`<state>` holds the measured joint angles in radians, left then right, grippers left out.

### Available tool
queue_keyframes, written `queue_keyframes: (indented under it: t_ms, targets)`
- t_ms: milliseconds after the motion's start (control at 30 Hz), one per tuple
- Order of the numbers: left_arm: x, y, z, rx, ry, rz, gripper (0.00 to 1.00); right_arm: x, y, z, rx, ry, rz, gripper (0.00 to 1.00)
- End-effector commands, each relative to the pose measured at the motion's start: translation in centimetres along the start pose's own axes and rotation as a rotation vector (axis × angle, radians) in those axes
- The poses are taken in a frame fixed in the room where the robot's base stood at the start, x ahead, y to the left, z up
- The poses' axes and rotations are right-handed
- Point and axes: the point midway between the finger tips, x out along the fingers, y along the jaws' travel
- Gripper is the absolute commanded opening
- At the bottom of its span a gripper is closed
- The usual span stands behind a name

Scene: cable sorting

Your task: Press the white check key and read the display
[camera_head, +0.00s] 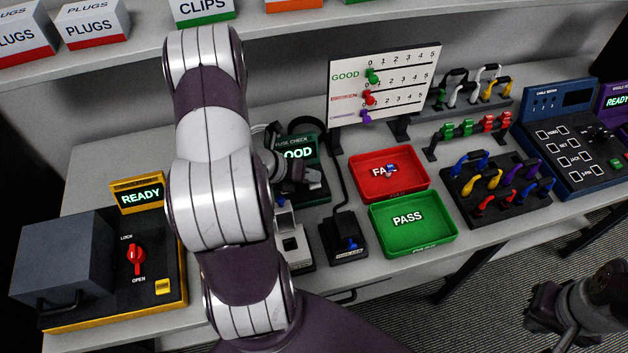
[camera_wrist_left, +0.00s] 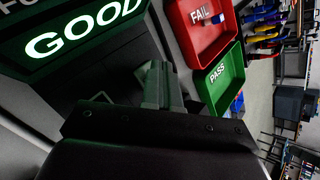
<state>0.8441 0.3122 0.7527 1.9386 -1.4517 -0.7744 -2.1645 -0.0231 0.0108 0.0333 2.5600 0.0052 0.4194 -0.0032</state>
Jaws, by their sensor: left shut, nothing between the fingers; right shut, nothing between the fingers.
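The fuse check unit (camera_head: 312,190) is a dark green box with a display (camera_head: 297,152) that is lit and reads GOOD. The display also shows large and lit in the left wrist view (camera_wrist_left: 85,32). My left gripper (camera_head: 297,173) is shut and empty, low over the unit just in front of the display. In the left wrist view its fingers (camera_wrist_left: 162,85) reach down to the unit's dark face. I cannot make out the white check key; my gripper seems to cover that area. My right gripper (camera_head: 556,312) is shut and empty at the lower right, away from the bench.
A red FAIL tray (camera_head: 414,194) holding a small blue piece and an empty green PASS tray (camera_head: 440,238) lie right of the unit. A black stand (camera_head: 343,238) with a blue part and a white-topped device (camera_head: 291,246) stand in front. A peg board (camera_head: 383,84) stands behind.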

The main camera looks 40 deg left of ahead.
Motion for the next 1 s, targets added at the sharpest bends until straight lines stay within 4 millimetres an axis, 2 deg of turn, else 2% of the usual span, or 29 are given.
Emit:
queue_keyframes:
  t_ms: [267, 633, 1000]
  targets:
    - [-1.1, -0.8, 0.8, 0.001, 0.000, 0.000, 0.00, -1.1, 0.0, -0.1, 0.000, 0.000, 0.000, 0.00]
    - [-1.2, -0.9, 0.8, 0.000, 0.000, 0.000, 0.00, -1.2, 0.0, -0.1, 0.000, 0.000, 0.000, 0.00]
    - [-3.6, -2.6, 2.7, 0.001, -0.001, 0.001, 0.00, -4.1, 0.0, -0.5, 0.000, 0.000, 0.000, 0.00]
